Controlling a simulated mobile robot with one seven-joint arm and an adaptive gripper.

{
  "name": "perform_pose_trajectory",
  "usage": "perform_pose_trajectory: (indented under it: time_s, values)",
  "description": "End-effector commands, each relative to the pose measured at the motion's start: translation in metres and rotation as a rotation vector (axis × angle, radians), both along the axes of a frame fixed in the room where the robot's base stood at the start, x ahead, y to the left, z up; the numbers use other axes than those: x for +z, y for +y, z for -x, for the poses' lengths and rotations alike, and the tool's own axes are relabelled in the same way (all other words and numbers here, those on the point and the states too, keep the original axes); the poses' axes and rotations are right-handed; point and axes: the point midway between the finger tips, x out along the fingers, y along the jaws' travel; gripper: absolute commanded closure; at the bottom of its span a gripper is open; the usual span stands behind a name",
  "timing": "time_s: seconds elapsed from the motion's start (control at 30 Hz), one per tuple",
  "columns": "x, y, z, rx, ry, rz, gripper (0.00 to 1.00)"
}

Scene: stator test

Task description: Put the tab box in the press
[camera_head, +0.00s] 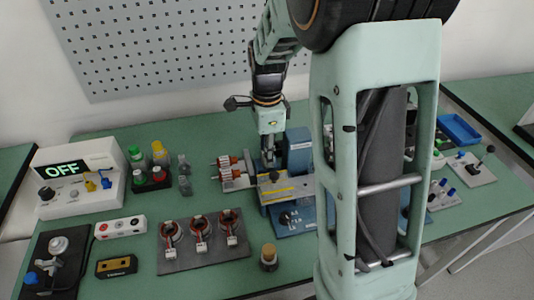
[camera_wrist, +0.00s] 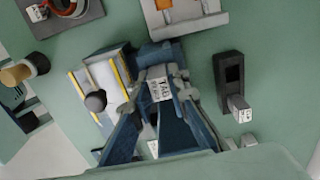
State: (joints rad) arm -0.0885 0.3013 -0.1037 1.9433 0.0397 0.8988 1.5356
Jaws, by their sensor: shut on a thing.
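In the head view my gripper (camera_head: 268,158) is above the blue machine that looks like the press (camera_head: 298,150); the box is too small to make out there. The press has a grey top with yellow stripes and a black knob, and in the wrist view its striped part (camera_wrist: 98,72) lies just left of my fingers. I cannot tell whether the box touches the press.
A dark upright block (camera_wrist: 231,72) with a small white labelled box stands right of my fingers. A rack with copper-coloured parts (camera_head: 232,170) is left of the press. A plate of stators (camera_head: 200,258) lies in front. My arm hides the bench right of the press.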

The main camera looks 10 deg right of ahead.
Motion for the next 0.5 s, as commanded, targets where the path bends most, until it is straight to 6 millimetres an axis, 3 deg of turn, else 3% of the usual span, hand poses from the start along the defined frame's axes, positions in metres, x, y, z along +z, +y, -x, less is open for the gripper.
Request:
perform_pose_trajectory:
  time_s: [0.2,0.23,0.4,0.5]
  values:
    - [-0.0011,0.0000,0.0002,0.000,0.001,0.000,1.00]
    - [-0.0012,0.0000,0.0003,0.000,0.001,0.000,0.83]
    - [-0.0015,0.0000,0.0005,0.000,0.002,0.000,0.64]
    - [-0.0015,0.0001,0.0005,0.000,0.001,0.000,0.64]
